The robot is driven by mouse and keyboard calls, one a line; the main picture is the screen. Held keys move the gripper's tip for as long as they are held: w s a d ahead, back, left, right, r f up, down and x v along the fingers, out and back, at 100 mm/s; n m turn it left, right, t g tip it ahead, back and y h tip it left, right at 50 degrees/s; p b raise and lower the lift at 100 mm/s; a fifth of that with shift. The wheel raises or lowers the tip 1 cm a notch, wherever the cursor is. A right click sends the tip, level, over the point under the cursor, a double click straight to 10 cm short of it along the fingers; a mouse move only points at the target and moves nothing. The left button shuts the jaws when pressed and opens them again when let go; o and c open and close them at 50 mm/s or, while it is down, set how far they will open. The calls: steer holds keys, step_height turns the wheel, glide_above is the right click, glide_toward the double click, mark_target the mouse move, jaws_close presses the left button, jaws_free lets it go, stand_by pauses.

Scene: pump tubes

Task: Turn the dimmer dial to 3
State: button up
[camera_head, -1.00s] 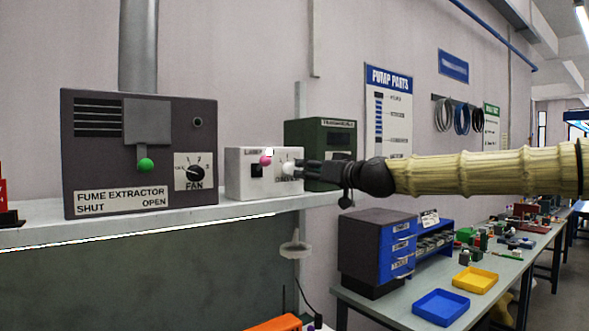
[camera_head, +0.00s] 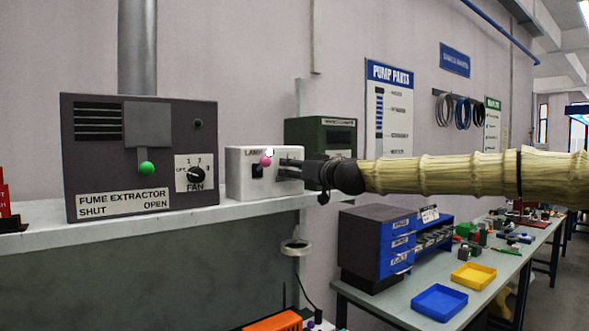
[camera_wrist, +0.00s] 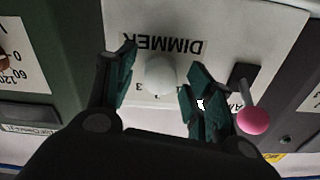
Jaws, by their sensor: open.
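The dimmer dial is a round white knob (camera_wrist: 160,76) on the front of the white lamp box (camera_head: 240,180). In the wrist view the DIMMER label and some numbers appear upside down around it, partly covered by my fingers. The knob's pointer cannot be made out. My gripper (camera_wrist: 160,62) is open, with its dark green fingers on either side of the knob. I cannot tell whether they touch it. In the head view my gripper (camera_head: 284,165) is at the right part of the box front and hides the knob.
A pink-tipped lamp switch (camera_wrist: 252,120) lies close beside one finger. The grey fume extractor (camera_head: 135,180) stands left of the box, and a green unit (camera_head: 320,130) stands behind it to the right. All are on a pale shelf (camera_head: 120,227). A workbench (camera_head: 400,318) lies lower right.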

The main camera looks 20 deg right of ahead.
steer(key=shift+c, duration=0.2)
steer(key=c, duration=1)
steer(key=shift+r+m+b, duration=0.1)
steer(key=shift+m+b, duration=2.35)
steer(key=shift+m, duration=2.05)
steer(key=o, duration=1)
steer(key=shift+d, duration=0.1)
